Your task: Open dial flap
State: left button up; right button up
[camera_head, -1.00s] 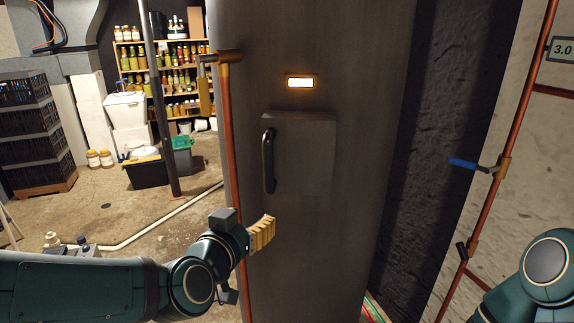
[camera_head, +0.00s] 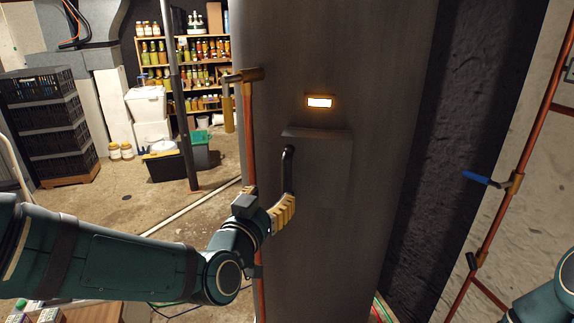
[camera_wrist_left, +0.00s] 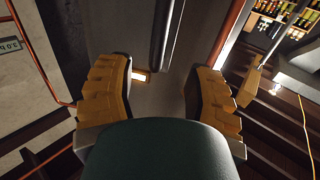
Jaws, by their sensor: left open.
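The dial flap (camera_head: 325,165) is a grey rectangular panel on the front of a tall dark grey metal cabinet. A black vertical handle (camera_head: 288,168) runs along its left edge, and the flap looks shut. In the left wrist view the handle (camera_wrist_left: 162,40) lies ahead, between the fingers. My left gripper (camera_head: 284,212) has yellow ridged fingers and is at the lower end of the handle. In the left wrist view the gripper (camera_wrist_left: 165,95) is open, with a finger on each side and nothing between the tips. My right gripper is out of view.
A small lit window (camera_head: 319,102) sits above the flap. A copper pipe (camera_head: 251,140) with a yellow lever (camera_head: 229,112) runs along the cabinet's left edge. A blue-handled valve (camera_head: 478,178) is on the right. Stacked black crates (camera_head: 50,125) and jar shelves (camera_head: 190,60) stand behind.

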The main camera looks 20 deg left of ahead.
aim_at(285, 180)
pick_arm(q)
jog(key=w, duration=0.3)
jog(key=w+p, duration=0.1)
jog(key=w, duration=0.2)
jog(key=w+d, duration=0.1)
jog(key=w, duration=0.2)
jog(key=shift+w, duration=0.1)
jog(key=shift+c, duration=0.3)
grip_shut()
